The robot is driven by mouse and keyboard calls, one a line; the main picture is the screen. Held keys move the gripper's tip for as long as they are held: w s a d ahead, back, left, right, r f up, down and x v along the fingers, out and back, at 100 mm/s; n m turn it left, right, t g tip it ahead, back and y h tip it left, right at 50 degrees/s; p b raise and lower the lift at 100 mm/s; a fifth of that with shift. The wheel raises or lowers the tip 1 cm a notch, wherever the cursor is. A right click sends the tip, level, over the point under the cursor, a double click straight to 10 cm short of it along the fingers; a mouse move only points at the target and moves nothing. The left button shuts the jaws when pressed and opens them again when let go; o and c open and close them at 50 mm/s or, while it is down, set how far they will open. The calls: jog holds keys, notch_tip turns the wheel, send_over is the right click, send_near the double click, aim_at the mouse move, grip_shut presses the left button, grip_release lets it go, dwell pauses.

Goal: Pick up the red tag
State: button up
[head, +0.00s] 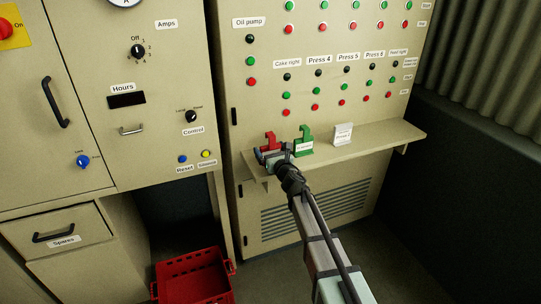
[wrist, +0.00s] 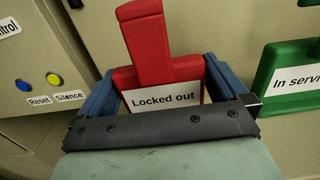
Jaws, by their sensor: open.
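The red tag (head: 270,139) stands on the cabinet's ledge, to the left of a green tag (head: 304,137). In the wrist view the red tag (wrist: 150,55) has a narrow upper part and a white label reading "Locked out". My gripper (head: 268,153) is at the red tag. In the wrist view its two blue fingers (wrist: 150,90) are apart, one on each side of the tag's wide lower part. Whether they touch its edges I cannot tell. The tag's bottom is hidden behind the gripper's dark front bar.
The green tag, labelled "In serv..." (wrist: 295,78), stands close on the right. A white card holder (head: 343,134) stands farther right on the ledge (head: 385,137). A panel of buttons rises behind. A red crate (head: 193,279) is on the floor below.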

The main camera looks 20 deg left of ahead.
aim_at(270, 134)
jog(key=shift+c, duration=0.2)
jog(key=c, duration=0.8)
jog(key=shift+o, duration=0.2)
jog(key=shift+r, duration=0.15)
notch_tip(270, 134, up, 9)
jog(key=shift+s+a+r, duration=0.1)
jog(key=shift+r, duration=0.15)
jog(key=s+a+r, duration=0.1)
jog(key=s+a, duration=2.9)
jog(key=s, duration=0.4)
jog(key=shift+a+r, duration=0.2)
jog(key=shift+a, duration=0.15)
